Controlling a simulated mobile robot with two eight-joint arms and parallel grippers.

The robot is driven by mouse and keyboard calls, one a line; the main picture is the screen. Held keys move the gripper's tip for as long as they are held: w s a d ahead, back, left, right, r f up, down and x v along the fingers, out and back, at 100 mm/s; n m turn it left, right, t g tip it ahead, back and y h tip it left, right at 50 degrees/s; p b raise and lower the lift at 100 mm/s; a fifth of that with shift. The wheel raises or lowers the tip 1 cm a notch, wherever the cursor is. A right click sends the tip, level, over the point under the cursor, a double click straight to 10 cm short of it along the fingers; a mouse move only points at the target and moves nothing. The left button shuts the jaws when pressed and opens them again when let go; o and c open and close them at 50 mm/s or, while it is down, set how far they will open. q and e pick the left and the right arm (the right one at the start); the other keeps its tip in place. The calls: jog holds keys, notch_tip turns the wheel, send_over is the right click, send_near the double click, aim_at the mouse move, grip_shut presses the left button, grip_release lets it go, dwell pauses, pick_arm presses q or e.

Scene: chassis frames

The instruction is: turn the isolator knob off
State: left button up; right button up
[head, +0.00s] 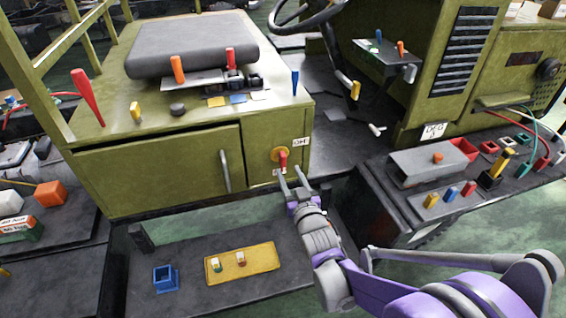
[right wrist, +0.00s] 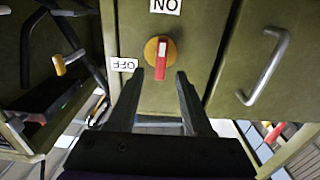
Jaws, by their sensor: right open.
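The isolator knob (head: 282,157) is a red handle on a round yellow plate, on the front of the green cabinet. In the right wrist view the knob (right wrist: 161,60) stands lengthwise, its white-marked end towards the ON label (right wrist: 165,6). The OFF label (right wrist: 125,64) is to its left, square to the handle. My right gripper (head: 290,174) is open and empty, just in front of the knob. In the right wrist view its fingertips (right wrist: 159,74) lie either side of the handle's lower end; I cannot tell whether they reach around it. My left gripper is not in view.
A cabinet door with a grey bar handle (head: 224,171) is left of the knob. A low dark step with a yellow tray (head: 242,264) and a blue holder (head: 166,279) lies below. A dark side deck with a grey box (head: 428,166) is at right.

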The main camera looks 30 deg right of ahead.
aim_at(284, 164)
jog(key=x, duration=0.6)
jog(key=shift+w, duration=0.25)
jog(key=shift+c, duration=0.2)
grip_shut()
